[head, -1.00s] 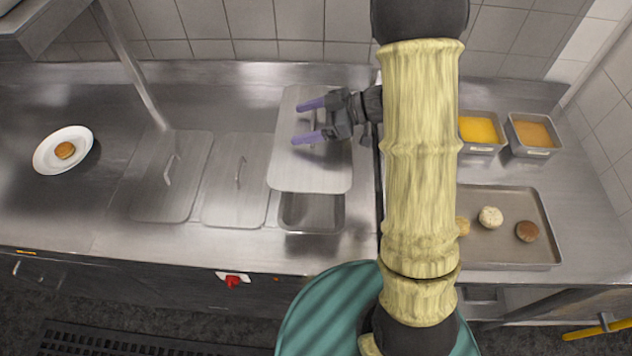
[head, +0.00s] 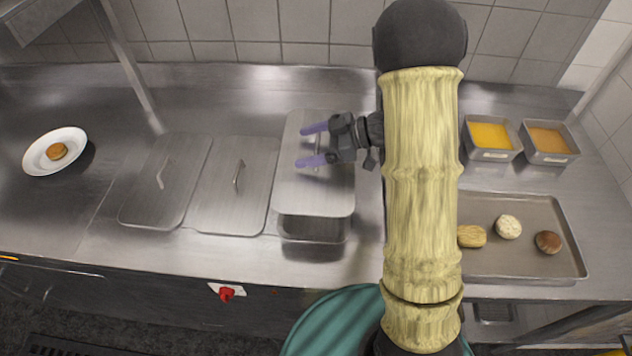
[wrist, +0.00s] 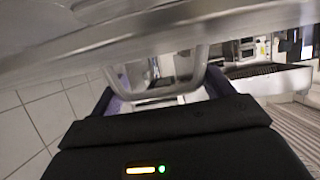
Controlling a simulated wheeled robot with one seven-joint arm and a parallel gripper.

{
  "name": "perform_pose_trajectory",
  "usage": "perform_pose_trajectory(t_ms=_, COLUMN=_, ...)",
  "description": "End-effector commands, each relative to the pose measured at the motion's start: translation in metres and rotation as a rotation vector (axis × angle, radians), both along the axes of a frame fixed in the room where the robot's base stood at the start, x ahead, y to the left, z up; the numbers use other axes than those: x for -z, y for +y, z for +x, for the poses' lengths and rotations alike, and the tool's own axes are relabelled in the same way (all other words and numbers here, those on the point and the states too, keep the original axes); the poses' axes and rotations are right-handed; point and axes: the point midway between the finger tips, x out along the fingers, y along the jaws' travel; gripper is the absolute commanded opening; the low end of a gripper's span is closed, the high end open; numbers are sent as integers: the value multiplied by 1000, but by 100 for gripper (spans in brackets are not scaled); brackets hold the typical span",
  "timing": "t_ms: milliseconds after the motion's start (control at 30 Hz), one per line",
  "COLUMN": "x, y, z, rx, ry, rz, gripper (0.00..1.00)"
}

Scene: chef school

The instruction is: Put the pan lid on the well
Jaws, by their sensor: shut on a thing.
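The pan lid (head: 330,195) is a flat grey metal sheet with a handle, held over the well (head: 312,229). The well is a rectangular metal opening in the counter; only its front strip shows, and the lid hides the rest. My gripper (head: 302,145) is shut on the lid's handle, with its purple fingers pointing left. In the wrist view the handle (wrist: 198,68) is between the fingers and the lid (wrist: 215,20) spans the top. The lid appears raised, with its front edge short of the well's front rim; the exact gap cannot be told.
Two lids with handles (head: 165,195) (head: 232,205) lie to the left of the well. A white plate (head: 33,160) with a bun is far left. A tray (head: 520,262) with buns and two food containers (head: 490,152) (head: 549,157) are right of my arm. A tiled wall stands behind.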

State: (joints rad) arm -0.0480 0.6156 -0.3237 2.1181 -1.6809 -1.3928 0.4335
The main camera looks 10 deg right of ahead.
Motion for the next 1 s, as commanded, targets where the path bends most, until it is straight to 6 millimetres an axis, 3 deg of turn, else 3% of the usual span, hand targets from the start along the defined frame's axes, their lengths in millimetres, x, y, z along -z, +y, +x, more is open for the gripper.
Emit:
perform_pose_trajectory(t_ms=300, x=49, y=0, z=-1, rx=0, ry=5, rz=0, gripper=47)
perform_pose_trajectory(t_ms=733, x=58, y=0, z=0, rx=0, ry=2, rz=0, gripper=47)
perform_pose_trajectory(t_ms=1000, x=91, y=0, z=0, rx=0, ry=5, rz=0, gripper=47)
